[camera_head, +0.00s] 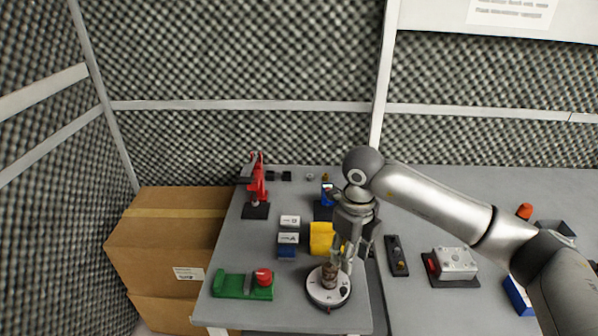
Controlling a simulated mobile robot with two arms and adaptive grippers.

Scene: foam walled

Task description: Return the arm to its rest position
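My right arm comes in from the right, and its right gripper (349,256) points down over the front of the near table. Its fingers look spread apart, with nothing clearly held between them. The fingertips are close to a small brown cylindrical part (329,275) on a round white disc (322,294). I cannot tell whether they touch the part. My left gripper is not in view.
The grey table (222,302) also holds a red stand (257,185), a green fixture (236,285), white boxes (289,222) and a yellow block (321,238). Right of the gripper are a black switch bar (397,256) and a metal box (455,263). Cardboard boxes (165,245) stand left.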

